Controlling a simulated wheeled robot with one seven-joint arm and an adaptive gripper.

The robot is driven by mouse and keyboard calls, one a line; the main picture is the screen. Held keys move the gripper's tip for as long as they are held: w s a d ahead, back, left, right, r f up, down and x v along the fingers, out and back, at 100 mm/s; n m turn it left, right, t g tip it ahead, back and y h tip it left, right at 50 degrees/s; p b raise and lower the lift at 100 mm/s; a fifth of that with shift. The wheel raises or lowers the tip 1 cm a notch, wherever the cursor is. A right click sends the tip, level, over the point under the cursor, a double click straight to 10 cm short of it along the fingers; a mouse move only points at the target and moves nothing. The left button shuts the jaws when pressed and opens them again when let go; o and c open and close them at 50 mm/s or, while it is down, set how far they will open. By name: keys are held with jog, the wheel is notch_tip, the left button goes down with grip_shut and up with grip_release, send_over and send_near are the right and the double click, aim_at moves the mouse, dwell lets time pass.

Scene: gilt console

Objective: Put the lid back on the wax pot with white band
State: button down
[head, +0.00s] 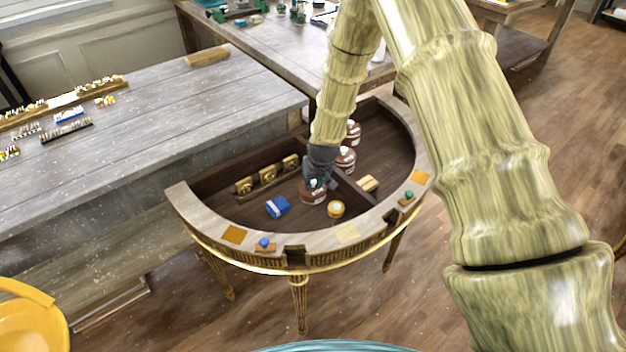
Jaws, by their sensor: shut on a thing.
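My gripper (317,178) is dark grey and points down into the half-round console's recess. It is shut on a reddish-brown round thing (313,194) near the front middle. The fingers cover part of it, and I cannot tell whether it is a lid alone or a lidded pot. A small round gold piece with a pale top (336,209) sits just to its right, apart from it.
The console (208,213) has a raised pale rim and an inner divider. Gold-fronted pieces (267,174) stand at the back left. A grey wooden table (150,130) adjoins on the left.

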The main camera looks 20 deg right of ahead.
jog(key=c, duration=0.7)
grip_release()
jog(key=shift+r, duration=0.1)
jog(key=shift+r+p, duration=2.1)
jog(key=shift+r, duration=1.35)
jog(key=shift+c, duration=0.4)
grip_shut()
jog(key=shift+f+b, duration=1.5)
jog(key=shift+f, duration=1.2)
